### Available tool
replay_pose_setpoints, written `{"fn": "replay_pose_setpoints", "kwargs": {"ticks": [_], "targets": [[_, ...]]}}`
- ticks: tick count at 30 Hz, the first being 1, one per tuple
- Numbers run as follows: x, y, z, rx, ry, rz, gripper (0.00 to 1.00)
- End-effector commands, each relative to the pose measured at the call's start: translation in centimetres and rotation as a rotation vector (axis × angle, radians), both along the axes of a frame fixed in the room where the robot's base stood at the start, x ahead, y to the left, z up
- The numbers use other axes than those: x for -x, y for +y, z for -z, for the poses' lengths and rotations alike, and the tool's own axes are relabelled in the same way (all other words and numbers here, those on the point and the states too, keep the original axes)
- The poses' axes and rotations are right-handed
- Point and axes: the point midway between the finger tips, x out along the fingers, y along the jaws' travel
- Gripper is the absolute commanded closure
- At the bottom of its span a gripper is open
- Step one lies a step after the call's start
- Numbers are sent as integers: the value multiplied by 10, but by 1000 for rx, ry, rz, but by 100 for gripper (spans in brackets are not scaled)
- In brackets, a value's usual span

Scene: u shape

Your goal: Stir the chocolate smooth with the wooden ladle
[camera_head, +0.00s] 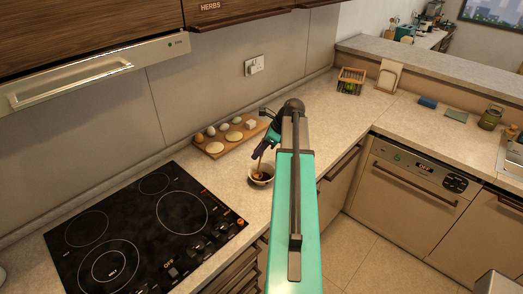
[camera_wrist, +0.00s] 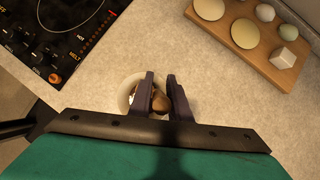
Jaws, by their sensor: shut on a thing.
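A small bowl (camera_head: 261,178) of dark chocolate stands on the counter to the right of the stove. The bowl's pale rim (camera_wrist: 125,88) also shows in the wrist view, partly hidden behind my gripper. My gripper (camera_head: 266,145) is above the bowl, shut on the wooden ladle (camera_head: 259,167), which points down into the bowl. In the wrist view my gripper's two dark fingers (camera_wrist: 159,92) are on either side of the ladle's brown wooden part (camera_wrist: 160,103). The ladle's lower end and most of the chocolate are hidden.
A wooden board (camera_head: 217,150) with eggs, pale discs and a white cube lies behind the bowl, near the wall. The black stove (camera_head: 140,232) is to the left. A small wooden crate (camera_head: 351,80) stands in the far corner.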

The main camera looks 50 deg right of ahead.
Motion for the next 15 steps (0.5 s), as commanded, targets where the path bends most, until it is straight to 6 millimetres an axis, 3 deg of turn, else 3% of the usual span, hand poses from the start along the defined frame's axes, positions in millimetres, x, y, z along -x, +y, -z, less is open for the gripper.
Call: {"fn": "replay_pose_setpoints", "kwargs": {"ticks": [15], "targets": [[5,3,0,0,0,0,100]]}}
